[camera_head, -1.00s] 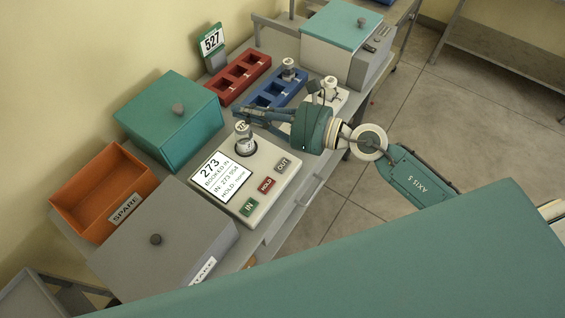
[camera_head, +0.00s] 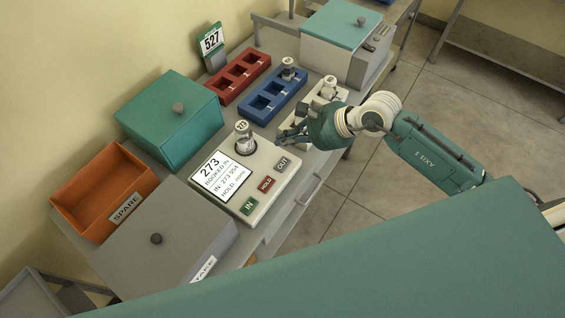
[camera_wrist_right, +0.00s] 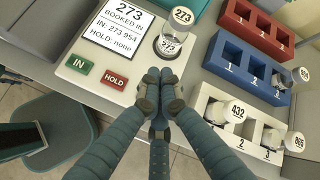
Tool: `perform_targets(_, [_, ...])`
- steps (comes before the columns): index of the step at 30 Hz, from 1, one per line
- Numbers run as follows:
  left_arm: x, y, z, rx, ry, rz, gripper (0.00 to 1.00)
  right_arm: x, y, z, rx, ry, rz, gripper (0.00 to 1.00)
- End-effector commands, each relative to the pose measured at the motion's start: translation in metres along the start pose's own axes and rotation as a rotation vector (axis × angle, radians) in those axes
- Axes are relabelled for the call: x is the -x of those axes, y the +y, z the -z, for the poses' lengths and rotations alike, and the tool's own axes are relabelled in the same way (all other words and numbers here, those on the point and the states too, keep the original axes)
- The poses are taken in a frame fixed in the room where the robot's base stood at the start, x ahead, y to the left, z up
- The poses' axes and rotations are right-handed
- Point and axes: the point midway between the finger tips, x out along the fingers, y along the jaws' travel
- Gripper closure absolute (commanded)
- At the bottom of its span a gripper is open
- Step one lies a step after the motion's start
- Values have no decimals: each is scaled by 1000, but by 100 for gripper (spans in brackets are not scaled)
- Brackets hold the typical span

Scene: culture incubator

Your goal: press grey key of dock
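The white dock (camera_head: 262,196) stands on the bench, and its screen (camera_head: 214,175) reads "273 BOOKED IN", "IN: 273 954" and "HOLD: none". Its grey OUT key (camera_head: 283,164) shows at the dock's right corner, beside the red HOLD key (camera_head: 266,184) and green IN key (camera_head: 248,206). A bottle labelled 273 (camera_head: 243,140) stands upright in the dock's round well. My right gripper (camera_head: 285,136) is above the bench beside the dock, behind the OUT key. In the wrist view its fingers (camera_wrist_right: 160,78) are together and empty, and the grey key is hidden there. My left gripper is not in view.
A white rack (camera_wrist_right: 212,92) with bottles 432 and 865 lies beside my right gripper. Blue (camera_head: 262,107) and red (camera_head: 225,92) racks lie behind. A teal box (camera_head: 165,130), an orange SPARE bin (camera_head: 92,174) and a grey box (camera_head: 150,265) stand around the dock.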

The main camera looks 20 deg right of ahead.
Motion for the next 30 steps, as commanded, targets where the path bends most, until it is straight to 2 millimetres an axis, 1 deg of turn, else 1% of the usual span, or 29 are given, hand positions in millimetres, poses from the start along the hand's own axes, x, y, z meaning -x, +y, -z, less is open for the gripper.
perform_targets(5, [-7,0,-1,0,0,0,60,-9,7,6,-3,-1,0,100])
perform_targets(11, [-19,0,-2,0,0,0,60,-27,20,19,-5,-2,-1,100])
perform_targets(16, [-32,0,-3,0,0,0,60,-45,33,32,-5,-2,0,100])
perform_targets(18, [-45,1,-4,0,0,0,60,-53,39,38,-1,-1,0,100])
perform_targets(19, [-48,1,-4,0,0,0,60,-55,40,40,-1,-1,0,100])
perform_targets(24, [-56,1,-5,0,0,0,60,-61,44,44,-1,-1,1,100])
perform_targets(30, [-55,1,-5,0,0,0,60,-60,44,43,-1,-2,1,100])
